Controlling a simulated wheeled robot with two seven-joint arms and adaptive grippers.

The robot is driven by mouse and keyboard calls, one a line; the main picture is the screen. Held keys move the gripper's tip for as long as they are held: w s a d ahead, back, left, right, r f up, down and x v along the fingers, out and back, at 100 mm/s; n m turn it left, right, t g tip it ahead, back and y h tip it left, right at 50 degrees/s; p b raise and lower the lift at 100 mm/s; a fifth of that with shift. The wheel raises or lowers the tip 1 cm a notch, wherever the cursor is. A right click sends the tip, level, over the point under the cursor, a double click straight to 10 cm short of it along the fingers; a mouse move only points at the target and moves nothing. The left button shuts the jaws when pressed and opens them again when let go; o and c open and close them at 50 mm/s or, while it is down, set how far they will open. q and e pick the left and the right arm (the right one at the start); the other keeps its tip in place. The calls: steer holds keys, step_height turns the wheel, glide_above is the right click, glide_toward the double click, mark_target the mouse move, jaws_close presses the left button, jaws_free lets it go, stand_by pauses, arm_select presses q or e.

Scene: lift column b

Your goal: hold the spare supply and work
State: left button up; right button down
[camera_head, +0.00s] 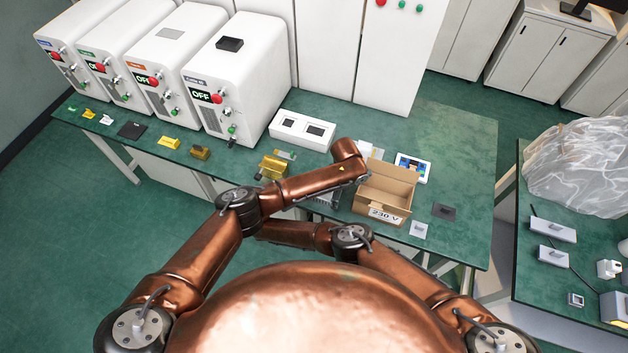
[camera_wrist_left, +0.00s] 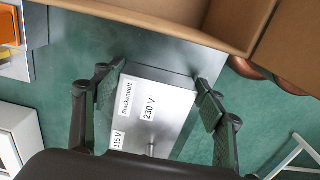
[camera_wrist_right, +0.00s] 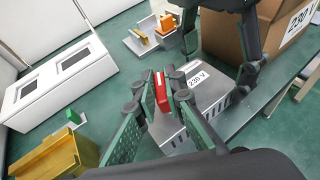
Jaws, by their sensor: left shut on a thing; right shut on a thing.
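In the head view my forearms hide both grippers.
An open cardboard box (camera_head: 383,214) marked 230 V stands right of the supply on the green bench (camera_head: 455,140). A white two-window panel (camera_head: 303,130), a yellow block (camera_head: 273,167) and a tablet (camera_head: 412,167) lie around. Several white machines (camera_head: 235,80) reading OFF line the back left.

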steer(key=shift+s+m, duration=0.1)
steer(key=shift+m, duration=0.2)
stand_by(0.4)
steer(key=c, duration=2)
jaws_free()
steer(key=shift+d, duration=0.1)
steer(key=shift+w+n, duration=0.2)
steer(key=shift+n, duration=0.2)
steer(key=shift+t+y, duration=0.3)
